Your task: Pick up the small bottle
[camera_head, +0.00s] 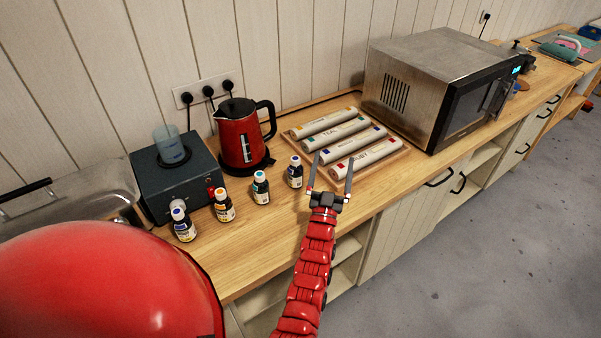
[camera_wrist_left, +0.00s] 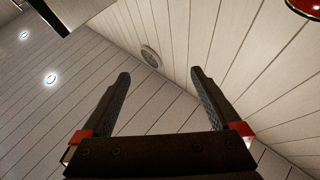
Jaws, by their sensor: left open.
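Several small dark bottles with white labels and coloured caps stand upright in a slanting row on the wooden counter. They are a purple-capped bottle (camera_head: 182,226), an orange-capped bottle (camera_head: 224,208), a teal-capped bottle (camera_head: 261,190) and a blue-capped bottle (camera_head: 295,173). Which one the task means, I cannot tell. My left gripper (camera_head: 333,162) is open and empty, just right of the blue-capped bottle and apart from it, in front of the roll tray. In the left wrist view the open fingers (camera_wrist_left: 160,74) point up at wall and ceiling, with nothing between them. My right gripper is not in view.
A wooden tray (camera_head: 398,158) of labelled rolls lies behind my gripper. A red kettle (camera_head: 242,143) and a dark box (camera_head: 170,183) holding a translucent cup (camera_head: 169,146) stand behind the bottles. A microwave (camera_head: 440,85) stands right. The counter's front strip is clear.

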